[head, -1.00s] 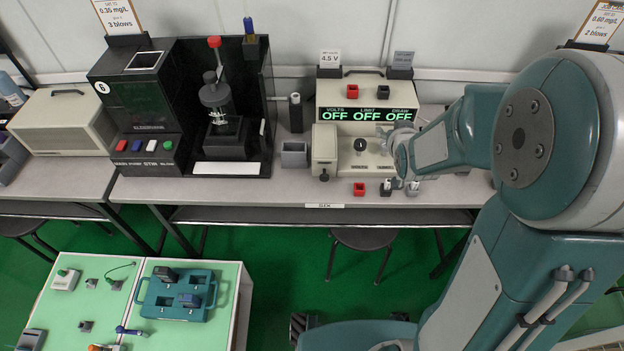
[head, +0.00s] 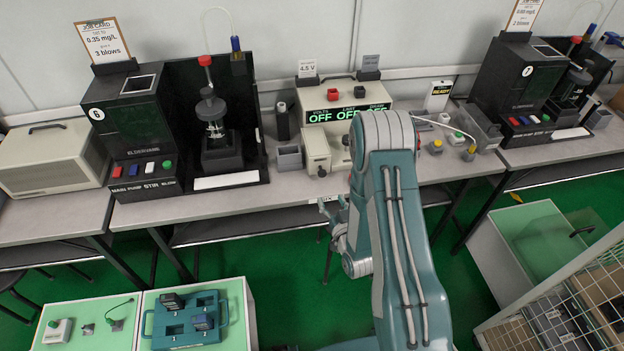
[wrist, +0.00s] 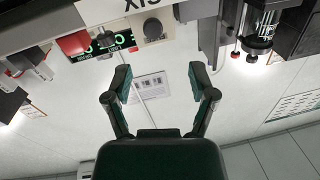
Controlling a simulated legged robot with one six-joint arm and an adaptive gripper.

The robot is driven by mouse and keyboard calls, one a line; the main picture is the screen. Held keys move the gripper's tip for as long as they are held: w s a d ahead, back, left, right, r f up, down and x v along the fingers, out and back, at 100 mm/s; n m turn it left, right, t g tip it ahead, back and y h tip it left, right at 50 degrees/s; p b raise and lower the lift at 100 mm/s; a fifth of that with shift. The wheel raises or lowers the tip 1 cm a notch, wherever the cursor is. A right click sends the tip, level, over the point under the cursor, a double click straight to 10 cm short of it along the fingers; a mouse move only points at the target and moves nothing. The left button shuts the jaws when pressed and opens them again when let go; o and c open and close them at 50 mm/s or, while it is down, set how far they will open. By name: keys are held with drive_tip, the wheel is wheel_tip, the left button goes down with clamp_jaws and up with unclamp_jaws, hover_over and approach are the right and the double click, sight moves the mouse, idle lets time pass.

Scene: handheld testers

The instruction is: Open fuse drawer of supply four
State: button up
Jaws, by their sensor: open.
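A cream power supply (head: 309,121) stands on the middle bench, with a green display reading OFF three times. A 4.5 V card (head: 307,69) stands on top. My arm hides much of its lower front. In the wrist view the supply appears upside down at the upper left, with its dark display (wrist: 84,56) and a dark knob (wrist: 152,28). I cannot make out a fuse drawer or a label reading four; a bench-edge label (wrist: 140,8) seems to read SIX, upside down. My gripper (wrist: 160,85) is open and empty, in front of and below the bench edge.
A black tester marked 6 (head: 135,125) stands left of the supply, and one marked 7 (head: 520,85) to the right. A grey cup (head: 289,157) sits beside the supply. A wire cage (head: 560,310) is at lower right, a teal tray (head: 185,318) at lower left.

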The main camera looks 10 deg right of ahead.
sight(322, 175)
drive_tip(key=w, duration=0.2)
drive_tip(key=w+d, duration=0.1)
drive_tip(key=w, duration=0.2)
drive_tip(key=shift+d, duration=0.15)
drive_tip(key=w, duration=0.2)
drive_tip(key=w+a, duration=0.2)
drive_tip(key=w, duration=0.1)
drive_tip(key=shift+w+a, duration=0.15)
drive_tip(key=shift+w, duration=0.15)
drive_tip(key=shift+w+d, duration=0.1)
drive_tip(key=shift+d, duration=0.45)
drive_tip(key=c, duration=0.8)
drive_tip(key=shift+a, duration=0.15)
clamp_jaws()
drive_tip(key=shift+a, duration=0.15)
